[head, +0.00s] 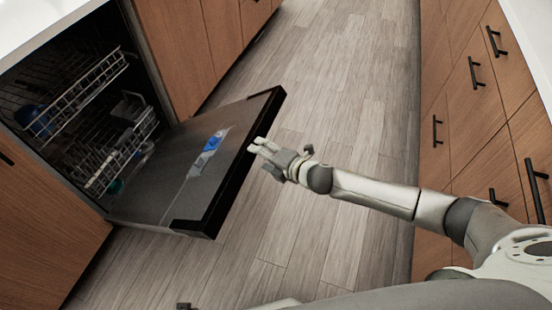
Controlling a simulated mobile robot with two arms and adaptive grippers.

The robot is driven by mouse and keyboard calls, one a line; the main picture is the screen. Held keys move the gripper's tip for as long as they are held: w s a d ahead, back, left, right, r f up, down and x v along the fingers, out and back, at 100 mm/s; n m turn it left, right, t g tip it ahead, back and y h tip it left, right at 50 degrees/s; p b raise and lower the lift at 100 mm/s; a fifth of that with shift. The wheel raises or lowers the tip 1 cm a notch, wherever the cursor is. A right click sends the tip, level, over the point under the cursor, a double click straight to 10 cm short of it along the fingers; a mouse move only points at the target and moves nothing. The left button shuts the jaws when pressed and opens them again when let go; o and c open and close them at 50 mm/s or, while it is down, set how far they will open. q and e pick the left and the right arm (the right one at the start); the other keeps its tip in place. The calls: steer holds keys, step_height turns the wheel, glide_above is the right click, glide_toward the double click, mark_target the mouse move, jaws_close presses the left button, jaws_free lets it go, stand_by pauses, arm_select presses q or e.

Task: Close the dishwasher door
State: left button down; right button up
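The dishwasher door (175,180) is open, tilted down and out over the floor from the dishwasher (70,85) at left. Its inner face is grey, with a blue and white patch, and its free edge is black. My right gripper (256,148) is at the middle of that free edge, its fingertips close together and overlapping the edge in the picture. I cannot tell whether they touch it. Nothing shows held between them. A small dark part at the bottom edge may be my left gripper (185,306); its fingers are cut off.
Inside the dishwasher are wire racks (88,85) with a few dishes, including a blue one (34,119). Wooden cabinets with black handles (475,72) line the right side. The wood-plank floor (345,90) between the cabinet rows is clear.

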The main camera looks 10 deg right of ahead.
steer(key=v, duration=0.5)
steer(key=shift+s+d+r, duration=0.1)
steer(key=shift+s+r, duration=0.05)
steer(key=shift+s, duration=0.1)
